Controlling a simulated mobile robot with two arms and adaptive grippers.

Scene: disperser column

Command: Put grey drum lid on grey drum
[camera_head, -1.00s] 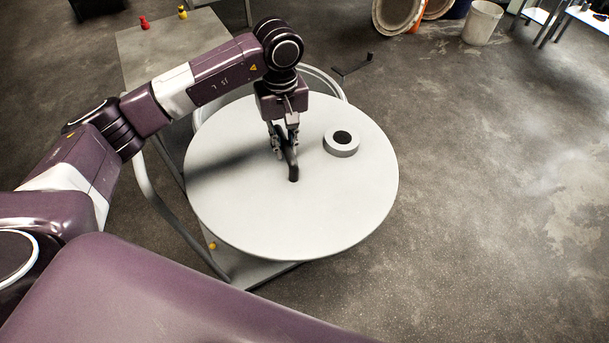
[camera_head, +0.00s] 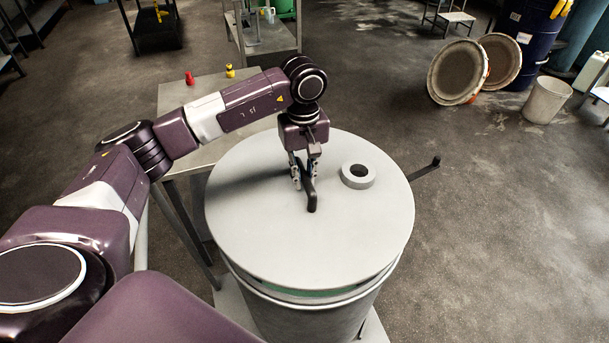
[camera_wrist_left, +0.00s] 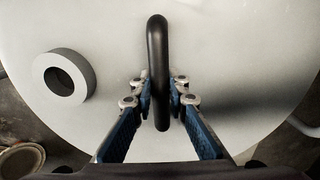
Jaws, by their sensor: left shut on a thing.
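The grey drum lid (camera_head: 260,220) is a wide, pale round disc with a black bar handle (camera_head: 312,200) and a raised ring collar around a hole. My left gripper (camera_head: 304,184) points down and is shut on the handle; the left wrist view shows the black handle (camera_wrist_left: 157,70) between its two fingers. The lid is over the grey drum (camera_head: 310,322) and looks about level. At the front, a strip of green shows between the lid's edge and the drum's rim, so a gap is visible there. The drum's opening is otherwise hidden. My right gripper is not in view.
A grey table (camera_head: 195,92) with a red and a yellow small piece stands behind left. A dark lever (camera_head: 428,168) sticks out right of the lid. Two round lids, a blue drum (camera_head: 527,40) and a white bucket (camera_head: 547,100) are far right. Floor between is clear.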

